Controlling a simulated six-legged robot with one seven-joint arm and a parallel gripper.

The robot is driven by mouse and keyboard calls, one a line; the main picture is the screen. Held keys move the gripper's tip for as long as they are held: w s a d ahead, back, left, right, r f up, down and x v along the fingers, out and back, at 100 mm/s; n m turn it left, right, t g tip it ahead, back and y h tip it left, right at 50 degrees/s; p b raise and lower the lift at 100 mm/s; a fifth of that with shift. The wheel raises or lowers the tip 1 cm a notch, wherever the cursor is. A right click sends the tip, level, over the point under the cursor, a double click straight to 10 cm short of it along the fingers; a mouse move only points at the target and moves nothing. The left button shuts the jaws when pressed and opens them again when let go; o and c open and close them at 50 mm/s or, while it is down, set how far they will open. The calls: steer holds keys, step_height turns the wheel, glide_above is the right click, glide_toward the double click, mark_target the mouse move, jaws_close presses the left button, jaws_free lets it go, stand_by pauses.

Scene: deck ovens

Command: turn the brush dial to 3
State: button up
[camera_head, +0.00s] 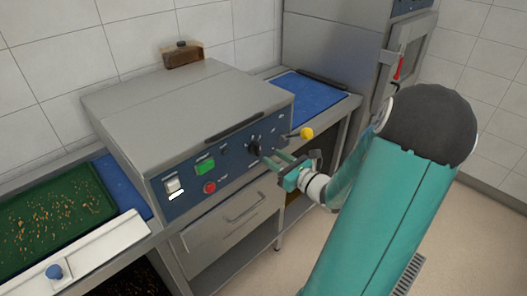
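The black dial (254,149) sits on the blue front panel of the steel machine, right of the green and red buttons, with small pale marks around it. The marks are too small to read, so I cannot tell which number it points to. My gripper (267,158) is in front of the panel, just to the right of the dial. Its two green fingers look spread apart and point toward the dial. I cannot tell whether the fingertips touch it.
A yellow-knobbed lever (306,133) sticks out close above my gripper. A green button (205,166), a red button (209,187) and a white switch (173,186) are further left. A drawer handle (245,208) is below. A green tray (55,215) lies at left.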

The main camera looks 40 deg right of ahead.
mark_target(260, 149)
steer(key=w, duration=0.5)
steer(key=shift+w, duration=0.2)
jaws_close()
